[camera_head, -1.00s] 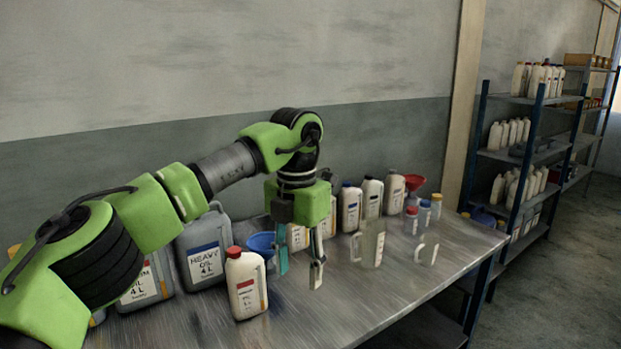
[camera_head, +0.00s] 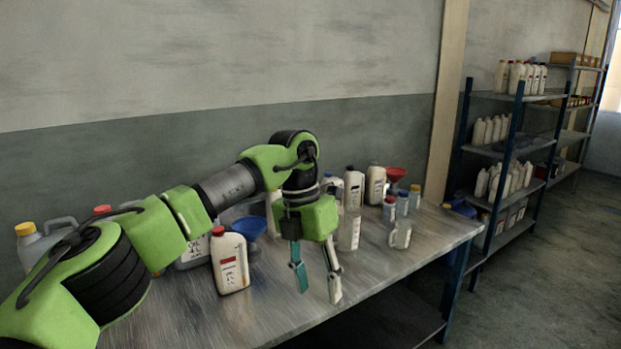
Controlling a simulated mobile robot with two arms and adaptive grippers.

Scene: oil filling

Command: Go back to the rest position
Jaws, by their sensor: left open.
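My left gripper (camera_head: 318,285) hangs from the green arm that comes in from the left, fingers pointing down. Its two fingers are apart with nothing between them. It is over the front part of the metal table (camera_head: 392,278), to the right of a white bottle with a red cap (camera_head: 231,264), and does not touch it. My right gripper does not show.
A blue funnel (camera_head: 248,227) is behind the red-capped bottle. A clear measuring jug (camera_head: 400,235), small capped bottles (camera_head: 389,208), several white bottles (camera_head: 354,188) and a red funnel (camera_head: 397,173) stand farther back. Shelves with bottles (camera_head: 515,150) stand at right.

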